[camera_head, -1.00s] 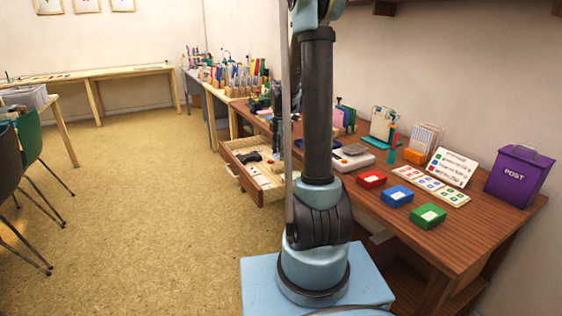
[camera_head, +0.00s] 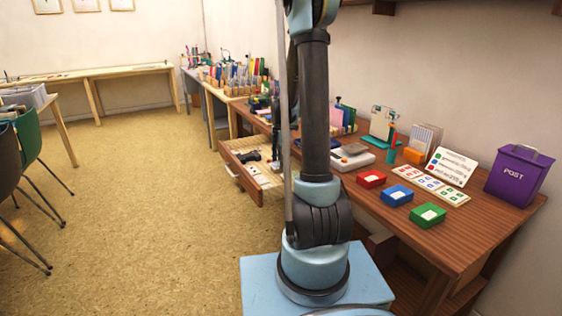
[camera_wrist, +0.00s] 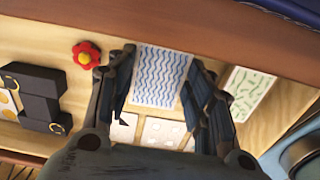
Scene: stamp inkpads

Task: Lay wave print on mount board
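The wave print (camera_wrist: 160,78), a pale card with blue wavy lines, lies in the open drawer (camera_head: 241,180) in the wrist view. My gripper (camera_wrist: 166,62) is over the drawer with its dark fingers apart, one on each side of the print. I cannot tell whether the fingers touch its edges. I cannot pick out the mount board for certain in either view.
In the drawer are a red flower-shaped piece (camera_wrist: 86,54), dark blocks (camera_wrist: 38,92), small white cards (camera_wrist: 160,131) and a green-patterned card (camera_wrist: 250,92). The desk edge (camera_wrist: 200,32) runs close above the fingers. Red (camera_head: 371,179), blue (camera_head: 397,195) and green (camera_head: 428,215) inkpads stand on the desk.

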